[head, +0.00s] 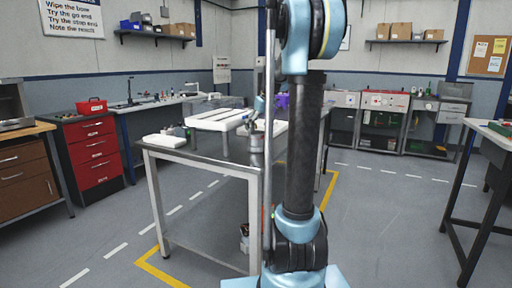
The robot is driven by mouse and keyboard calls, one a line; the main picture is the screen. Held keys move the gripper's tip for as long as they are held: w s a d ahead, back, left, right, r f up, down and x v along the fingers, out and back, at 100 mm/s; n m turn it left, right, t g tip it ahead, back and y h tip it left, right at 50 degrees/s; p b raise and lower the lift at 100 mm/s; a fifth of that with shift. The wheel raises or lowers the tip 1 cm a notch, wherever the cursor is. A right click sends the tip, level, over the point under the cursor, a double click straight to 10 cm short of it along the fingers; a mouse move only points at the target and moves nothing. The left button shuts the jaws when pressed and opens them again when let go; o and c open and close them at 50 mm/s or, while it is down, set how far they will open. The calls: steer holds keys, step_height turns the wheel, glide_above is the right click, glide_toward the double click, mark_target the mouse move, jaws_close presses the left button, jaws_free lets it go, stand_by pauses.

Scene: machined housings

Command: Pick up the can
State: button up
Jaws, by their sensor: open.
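A small grey cylinder (256,143), which may be the can, stands near the front right corner of the metal workbench (205,154). My arm and a thin upright rod pass close to its right side in the picture, and it is too small to make out any label. My gripper is not visible in the head view; the arm rises out of the top of the picture.
White slabs (218,118) and a smaller white block (164,140) lie on the workbench. A purple object (282,101) shows partly behind my arm.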

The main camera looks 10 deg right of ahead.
mark_target(254, 140)
steer(key=shift+x, duration=4.05)
steer(key=shift+a, duration=0.15)
steer(key=c, duration=1.2)
